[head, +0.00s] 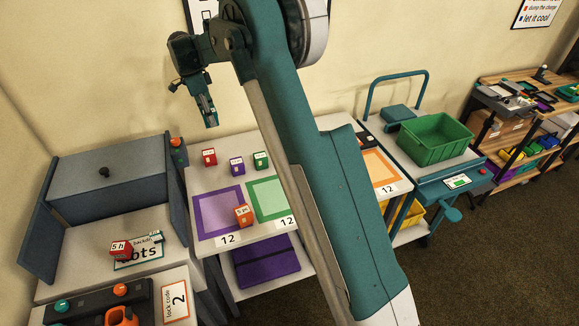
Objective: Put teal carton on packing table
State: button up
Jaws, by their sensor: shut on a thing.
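My gripper (208,112) hangs in the air at upper left, above the back of a white table and in front of the wall. It points down and is shut on a small teal thing, seemingly the teal carton; the fingers hide much of it and the teal parts are hard to tell apart. The white table (208,258), likely the packing table, stands below with purple (213,210), green (270,198) and orange (383,172) squares. My arm hides its middle.
Red (209,157), purple (237,165) and green (261,160) cartons stand at the table's back. An orange carton (242,215) sits by the purple square's right edge. A grey-lidded box (110,180) stands left; a green bin (436,140) sits on the cart at right.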

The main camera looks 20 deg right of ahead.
jog(key=w+d, duration=0.1)
jog(key=d, duration=1.5)
send_over(256, 151)
notch_tip(256, 151, down, 10)
jog(key=shift+s+a+f, duration=0.15)
jog(key=shift+a+f, duration=0.05)
jog(key=shift+f, duration=0.3)
jog(key=shift+f+b, duration=0.5)
jog(key=shift+f, duration=2.65)
jog(key=shift+f, duration=0.1)
jog(key=shift+f, duration=1.75)
jog(key=shift+f+b, duration=0.15)
jog(key=shift+b, duration=0.15)
